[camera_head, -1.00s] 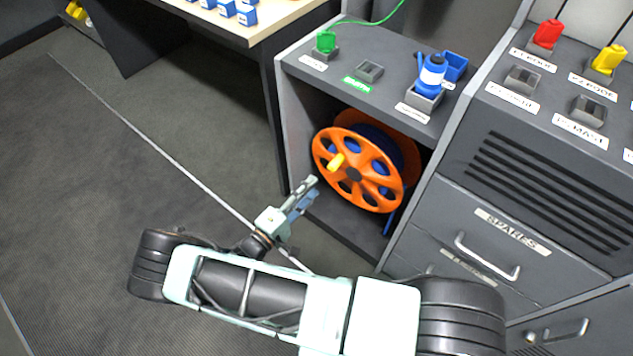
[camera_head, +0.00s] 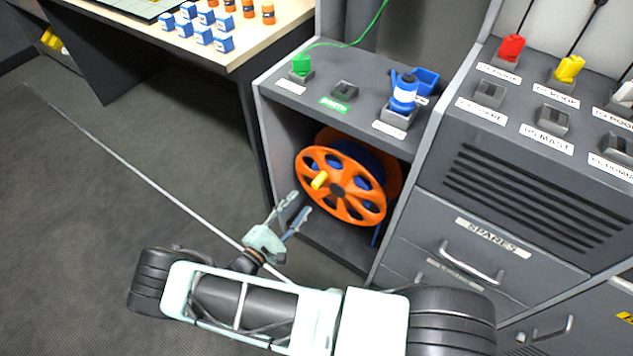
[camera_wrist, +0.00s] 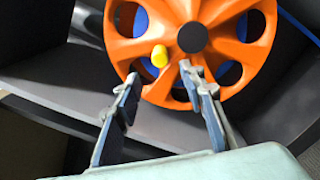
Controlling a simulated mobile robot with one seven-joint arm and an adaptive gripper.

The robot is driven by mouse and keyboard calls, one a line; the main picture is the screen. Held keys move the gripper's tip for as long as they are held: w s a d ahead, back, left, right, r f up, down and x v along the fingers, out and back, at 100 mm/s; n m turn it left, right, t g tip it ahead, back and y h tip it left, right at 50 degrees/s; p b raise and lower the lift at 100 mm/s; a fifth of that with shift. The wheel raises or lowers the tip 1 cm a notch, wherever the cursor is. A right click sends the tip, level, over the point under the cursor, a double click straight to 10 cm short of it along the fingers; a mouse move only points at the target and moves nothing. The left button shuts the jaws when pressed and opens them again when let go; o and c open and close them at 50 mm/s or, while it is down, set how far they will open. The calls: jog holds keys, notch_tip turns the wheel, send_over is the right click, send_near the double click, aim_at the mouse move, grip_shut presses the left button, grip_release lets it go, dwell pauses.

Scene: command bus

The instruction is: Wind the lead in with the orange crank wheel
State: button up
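The orange crank wheel (camera_head: 342,186) stands upright in the open bay of the grey cabinet, in front of a drum wound with blue lead. Its yellow handle (camera_head: 320,180) sticks out on the wheel's left side; it also shows in the wrist view (camera_wrist: 159,56), left of the dark hub. My gripper (camera_head: 294,204) is open and empty, below and left of the wheel, apart from the handle. In the wrist view my gripper's fingertips (camera_wrist: 160,82) are spread, with the handle showing between and beyond them. A bit of blue lead (camera_wrist: 300,27) shows at the right.
Drawers (camera_head: 490,250) stand at the right. A wooden table (camera_head: 260,40) with small blocks is behind. Open floor lies left.

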aim_at(314, 187)
jog(key=b+x, duration=0.1)
jog(key=x, duration=0.9)
jog(key=shift+w+d, duration=0.1)
jog(key=shift+d, duration=0.05)
jog(key=shift+c, duration=0.3)
grip_shut()
